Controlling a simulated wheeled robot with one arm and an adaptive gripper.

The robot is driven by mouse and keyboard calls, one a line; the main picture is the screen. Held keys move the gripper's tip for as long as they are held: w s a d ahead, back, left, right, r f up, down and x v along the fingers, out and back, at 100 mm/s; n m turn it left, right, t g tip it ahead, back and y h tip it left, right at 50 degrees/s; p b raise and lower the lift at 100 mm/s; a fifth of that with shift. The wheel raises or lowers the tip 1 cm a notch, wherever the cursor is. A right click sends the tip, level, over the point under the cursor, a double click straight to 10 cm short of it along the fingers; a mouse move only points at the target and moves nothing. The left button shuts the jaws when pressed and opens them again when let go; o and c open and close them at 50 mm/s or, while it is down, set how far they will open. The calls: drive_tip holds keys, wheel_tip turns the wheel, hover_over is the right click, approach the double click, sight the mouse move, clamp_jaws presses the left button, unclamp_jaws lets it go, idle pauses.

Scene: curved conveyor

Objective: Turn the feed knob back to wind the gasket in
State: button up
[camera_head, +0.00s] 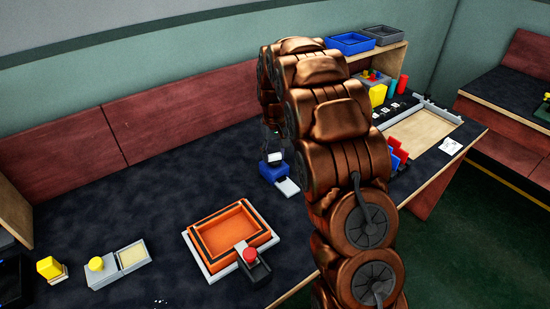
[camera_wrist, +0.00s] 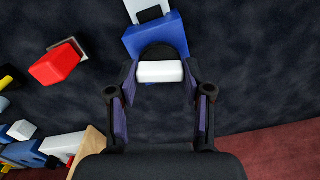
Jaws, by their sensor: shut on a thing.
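A blue block-shaped device (camera_head: 272,172) stands on the dark table, with a pale plate (camera_head: 288,187) at its front. In the wrist view the blue device (camera_wrist: 155,38) carries a round black part and a white bar-shaped knob (camera_wrist: 160,71). My gripper (camera_wrist: 160,73) is shut on the white knob, one finger at each end. The fingers also show small and dark above the device in the head view (camera_head: 272,150). No gasket can be clearly made out at the device; the pale plate is partly cut off in the wrist view.
An orange frame tray (camera_head: 205,252) with dark bands and a red-topped black fixture (camera_head: 253,268) stand at the front. A grey box with a yellow knob (camera_head: 96,264) is at the left. Red upright pieces (camera_head: 396,155) and a wooden tray (camera_head: 425,130) are at the right, partly behind my arm.

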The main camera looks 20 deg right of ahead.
sight(274, 154)
drive_tip(key=shift+n+b, duration=0.6)
drive_tip(key=shift+n, duration=0.9)
drive_tip(key=o, duration=1.2)
drive_tip(key=shift+c, duration=0.2)
drive_tip(key=shift+r, duration=0.1)
wheel_tip(274, 154, up, 12)
